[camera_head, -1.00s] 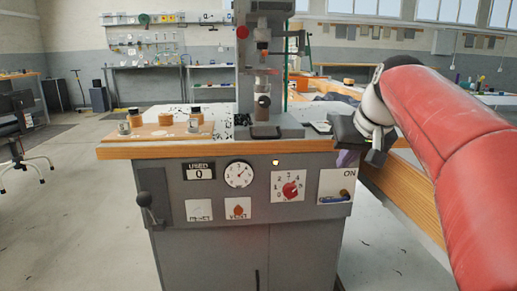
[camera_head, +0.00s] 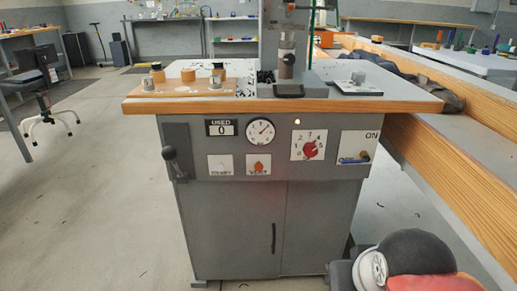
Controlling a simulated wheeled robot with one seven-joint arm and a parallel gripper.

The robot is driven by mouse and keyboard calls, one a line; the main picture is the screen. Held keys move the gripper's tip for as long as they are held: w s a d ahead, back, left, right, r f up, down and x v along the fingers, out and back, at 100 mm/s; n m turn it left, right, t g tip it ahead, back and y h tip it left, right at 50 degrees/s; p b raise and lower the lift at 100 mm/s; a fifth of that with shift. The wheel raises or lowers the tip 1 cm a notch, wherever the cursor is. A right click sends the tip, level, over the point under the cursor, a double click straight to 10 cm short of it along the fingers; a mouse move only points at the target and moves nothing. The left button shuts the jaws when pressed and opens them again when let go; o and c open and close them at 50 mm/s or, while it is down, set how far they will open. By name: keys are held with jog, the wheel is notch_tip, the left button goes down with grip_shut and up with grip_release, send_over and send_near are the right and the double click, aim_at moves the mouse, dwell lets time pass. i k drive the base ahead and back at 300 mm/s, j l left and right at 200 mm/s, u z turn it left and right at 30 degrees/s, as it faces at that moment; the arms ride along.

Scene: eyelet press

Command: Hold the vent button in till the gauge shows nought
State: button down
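The vent button (camera_head: 258,167) is a small orange knob on a white plate on the front of the grey press cabinet. Its lettering is blurred, but seems to read VENT. Nothing touches it. The round white gauge (camera_head: 260,131) sits just above it. Its thin needle seems to point up and to the right; the figures are too small to read. My gripper (camera_head: 340,274) is low at the bottom right, well below and to the right of the button. It is partly cut off and its fingers are not clear, so its opening cannot be told.
The cabinet front also carries a black lever (camera_head: 171,155), a USED counter (camera_head: 221,128) showing 0, a lit lamp (camera_head: 297,122), a red dial (camera_head: 309,147) and an ON switch (camera_head: 354,159). The wooden bench edge (camera_head: 200,106) juts above. Floor before the cabinet is clear.

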aim_at(258, 166)
jog(key=z, duration=0.8)
jog(key=k+j+z, duration=0.15)
jog(key=j+z, duration=0.25)
jog(key=k+j+z, duration=0.2)
jog(key=j+z, duration=0.25)
jog(key=k+j+z, duration=0.2)
jog(key=z, duration=0.2)
jog(key=k+j+z, duration=0.15)
jog(key=k+j, duration=0.45)
jog(key=k, duration=0.2)
